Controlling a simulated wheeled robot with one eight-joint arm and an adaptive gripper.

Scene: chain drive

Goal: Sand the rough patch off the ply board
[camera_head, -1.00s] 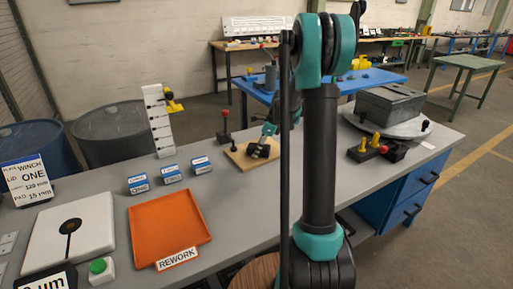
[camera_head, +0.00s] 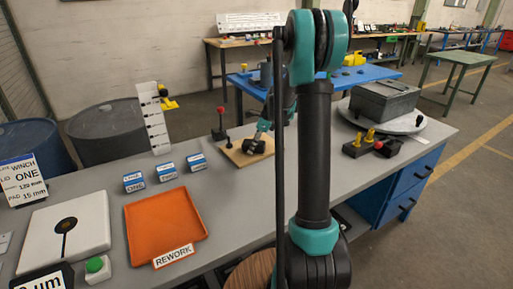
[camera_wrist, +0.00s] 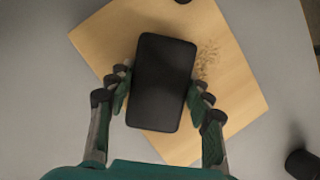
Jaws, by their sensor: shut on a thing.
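The ply board (camera_wrist: 110,40) is a thin tan square on the grey bench, and it also shows in the head view (camera_head: 233,157). A rough patch (camera_wrist: 208,58) of dark specks lies on it, just right of the block in the wrist view. My gripper (camera_wrist: 160,92) is shut on a black sanding block (camera_wrist: 162,75) with rounded corners, a finger on each long side. The block is over the board beside the visible specks; I cannot tell whether it touches the board or covers part of the patch. In the head view my arm partly hides the board.
Small labelled blue-and-white boxes (camera_head: 167,173) and an orange REWORK tray (camera_head: 165,226) are left of the board. A red-knobbed post (camera_head: 220,124) stands behind it. A dark grey box (camera_head: 384,101) on a round plate and a yellow-and-red-knobbed fixture (camera_head: 370,144) are to the right.

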